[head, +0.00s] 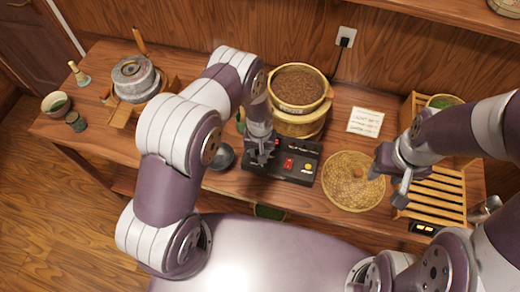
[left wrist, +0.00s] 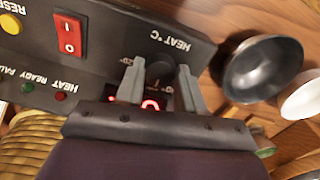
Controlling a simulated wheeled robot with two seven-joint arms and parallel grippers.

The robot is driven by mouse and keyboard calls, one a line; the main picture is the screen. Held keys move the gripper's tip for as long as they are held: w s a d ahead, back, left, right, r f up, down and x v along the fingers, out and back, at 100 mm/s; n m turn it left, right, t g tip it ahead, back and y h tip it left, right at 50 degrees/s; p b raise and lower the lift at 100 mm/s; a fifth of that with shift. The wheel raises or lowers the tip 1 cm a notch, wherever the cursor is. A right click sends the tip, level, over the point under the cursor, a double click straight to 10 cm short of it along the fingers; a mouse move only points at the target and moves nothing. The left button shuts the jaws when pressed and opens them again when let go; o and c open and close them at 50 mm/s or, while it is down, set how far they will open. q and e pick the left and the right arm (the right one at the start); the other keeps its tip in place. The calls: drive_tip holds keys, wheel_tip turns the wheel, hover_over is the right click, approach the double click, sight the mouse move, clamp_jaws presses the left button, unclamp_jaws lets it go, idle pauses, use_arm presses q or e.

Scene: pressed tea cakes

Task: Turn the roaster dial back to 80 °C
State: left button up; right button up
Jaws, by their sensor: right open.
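The roaster's black control box (head: 283,162) stands at the table's front edge, below the round roaster drum (head: 298,92). My left gripper (head: 262,148) is over the left end of the box. In the left wrist view, the black dial (left wrist: 158,74) sits under the label HEAT °C, between the two fingers of my left gripper (left wrist: 161,68). The fingers are close on both sides; I cannot tell whether they touch it. A red lit display (left wrist: 150,104) shows partly behind the gripper; its figures are unreadable. My right gripper (head: 388,180) is open and empty, right of the woven mat.
A red rocker switch (left wrist: 70,35) and yellow RESET button (left wrist: 11,24) are on the box. A dark bowl (left wrist: 262,68) is close beside it. The woven mat (head: 352,183), slatted wooden rack (head: 438,190) and paper card (head: 366,122) are to the right. A stone mill (head: 134,80) stands left.

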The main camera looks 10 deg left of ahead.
idle(0.3)
use_arm(q)
drive_tip(key=n+b, duration=0.2)
drive_tip(key=n, duration=0.1)
drive_tip(key=shift+f, duration=0.1)
drive_tip(key=n+b, duration=0.2)
drive_tip(key=n, duration=0.2)
drive_tip(key=shift+w, duration=0.1)
drive_tip(key=n+b, duration=0.2)
drive_tip(key=n, duration=0.3)
drive_tip(key=shift+r+n+b, duration=0.2)
drive_tip(key=shift+n+b, duration=0.45)
drive_tip(key=shift+n, duration=1.25)
drive_tip(key=o, duration=0.9)
drive_tip(key=shift+o, duration=0.7)
